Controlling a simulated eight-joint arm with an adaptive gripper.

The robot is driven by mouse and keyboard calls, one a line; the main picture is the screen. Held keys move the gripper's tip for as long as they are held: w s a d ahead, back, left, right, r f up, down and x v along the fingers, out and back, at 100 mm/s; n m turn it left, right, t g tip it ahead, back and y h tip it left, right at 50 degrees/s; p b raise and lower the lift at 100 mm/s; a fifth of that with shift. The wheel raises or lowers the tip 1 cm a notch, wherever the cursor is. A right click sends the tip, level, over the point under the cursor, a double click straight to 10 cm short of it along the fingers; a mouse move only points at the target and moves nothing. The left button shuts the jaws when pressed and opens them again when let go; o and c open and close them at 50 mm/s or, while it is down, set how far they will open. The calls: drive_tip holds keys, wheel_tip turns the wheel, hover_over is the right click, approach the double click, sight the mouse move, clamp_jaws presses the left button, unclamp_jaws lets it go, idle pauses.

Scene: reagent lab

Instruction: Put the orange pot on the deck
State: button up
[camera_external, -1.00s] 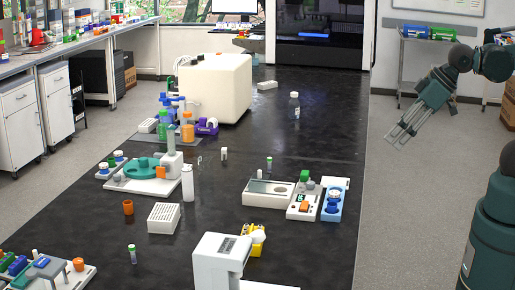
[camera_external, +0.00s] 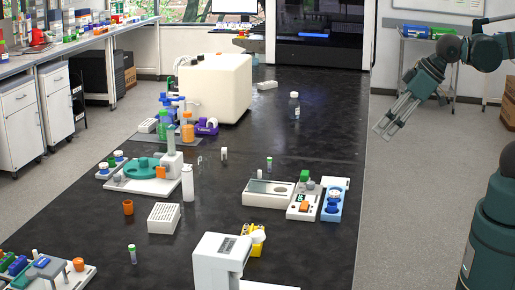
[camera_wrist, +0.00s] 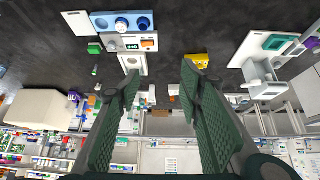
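A small orange pot (camera_external: 128,207) stands alone on the black bench, left of a white tube rack. I cannot pick it out in the wrist view. The pictures do not make clear which surface is the deck; a white platform (camera_external: 78,279) at the lower left holds coloured items, a grey stand and another small orange piece (camera_external: 78,264). My gripper (camera_external: 384,131) hangs off the bench's right edge, far from the orange pot. In the wrist view my gripper (camera_wrist: 160,72) has its two fingers spread apart with nothing between them.
The white tube rack (camera_external: 163,218) and a white bottle (camera_external: 188,183) stand near the pot. A teal turntable device (camera_external: 143,168) is behind it. White and blue instruments (camera_external: 268,193) sit at the bench's right side, and a white machine (camera_external: 217,257) at the front.

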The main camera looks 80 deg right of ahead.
drive_tip(key=w+r+m+g+h+b, duration=0.1)
drive_tip(key=w+r+m+h, duration=0.15)
drive_tip(key=w, duration=1.55)
drive_tip(key=w+r+m+h+b, duration=0.1)
drive_tip(key=w+r+h+b, duration=0.15)
drive_tip(key=w, duration=1.45)
drive_tip(key=w+a+f+m, duration=0.1)
drive_tip(key=w+f+m, duration=0.15)
drive_tip(key=w, duration=1.15)
drive_tip(key=w+a+f+m+h+b, duration=0.1)
drive_tip(key=w+a+f+h, duration=0.15)
drive_tip(key=w+f, duration=0.55)
drive_tip(key=w+a+f+m+h+b, duration=0.1)
drive_tip(key=w+a+f, duration=0.35)
drive_tip(key=w, duration=0.65)
drive_tip(key=w+a+f+m, duration=0.1)
drive_tip(key=w+a+f, duration=0.1)
drive_tip(key=f, duration=0.4)
drive_tip(key=w+a+f+m+h+b, duration=0.1)
drive_tip(key=w+a+f, duration=0.1)
drive_tip(key=w+f, duration=0.2)
drive_tip(key=w+a+f+m+t+h+b, duration=0.1)
drive_tip(key=w+f, duration=0.3)
drive_tip(key=f, duration=0.4)
drive_tip(key=shift+a+f+h, duration=0.1)
drive_tip(key=shift+a+h, duration=0.15)
drive_tip(key=shift+a, duration=0.45)
drive_tip(key=shift+w+a+f, duration=0.15)
drive_tip(key=shift+a+f, duration=0.1)
drive_tip(key=shift+f, duration=0.35)
